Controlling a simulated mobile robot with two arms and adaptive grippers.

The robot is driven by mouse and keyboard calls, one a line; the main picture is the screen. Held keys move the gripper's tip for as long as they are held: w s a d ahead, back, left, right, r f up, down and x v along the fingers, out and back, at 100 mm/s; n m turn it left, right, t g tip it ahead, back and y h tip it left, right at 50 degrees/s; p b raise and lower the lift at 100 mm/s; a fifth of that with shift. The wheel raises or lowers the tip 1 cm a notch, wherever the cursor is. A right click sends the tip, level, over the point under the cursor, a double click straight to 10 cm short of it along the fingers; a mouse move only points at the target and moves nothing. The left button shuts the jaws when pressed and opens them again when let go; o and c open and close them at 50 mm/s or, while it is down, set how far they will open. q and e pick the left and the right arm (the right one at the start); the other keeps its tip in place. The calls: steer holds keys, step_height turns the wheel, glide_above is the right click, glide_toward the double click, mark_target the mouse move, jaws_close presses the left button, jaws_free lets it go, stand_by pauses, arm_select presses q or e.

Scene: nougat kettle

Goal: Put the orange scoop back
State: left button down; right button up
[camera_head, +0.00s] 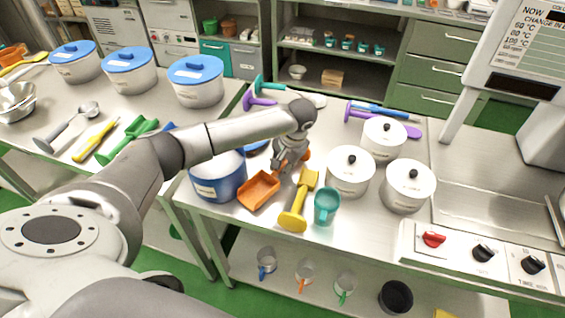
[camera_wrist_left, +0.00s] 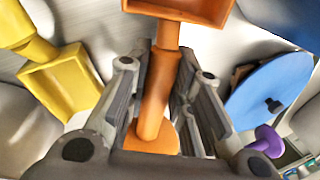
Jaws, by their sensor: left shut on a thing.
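The orange scoop (camera_head: 259,190) has an open square pan and a round handle. My left gripper (camera_head: 284,166) is shut on its handle. The scoop is over the steel table between the blue pot and the yellow scoop. In the left wrist view the orange handle (camera_wrist_left: 157,95) runs between the two fingers of my left gripper (camera_wrist_left: 160,80), and the pan points away at the top. I cannot tell whether the scoop touches the table. My right gripper is not in view.
A blue pot (camera_head: 219,180) stands left of the scoop, a yellow scoop (camera_head: 299,205) and teal jug (camera_head: 326,205) right of it. White lidded pots (camera_head: 349,172) stand further right. Purple-handled tools (camera_head: 385,122) lie behind. A control panel (camera_head: 480,254) edges the right.

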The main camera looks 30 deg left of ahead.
arm_select(q)
steer(key=shift+f, duration=0.1)
steer(key=c, duration=1.3)
jaws_free()
steer(key=shift+d+r, duration=0.1)
steer(key=shift+r, duration=0.15)
steer(key=b+v, duration=0.3)
steer(key=v, duration=0.8)
steer(key=shift+r+b, duration=0.3)
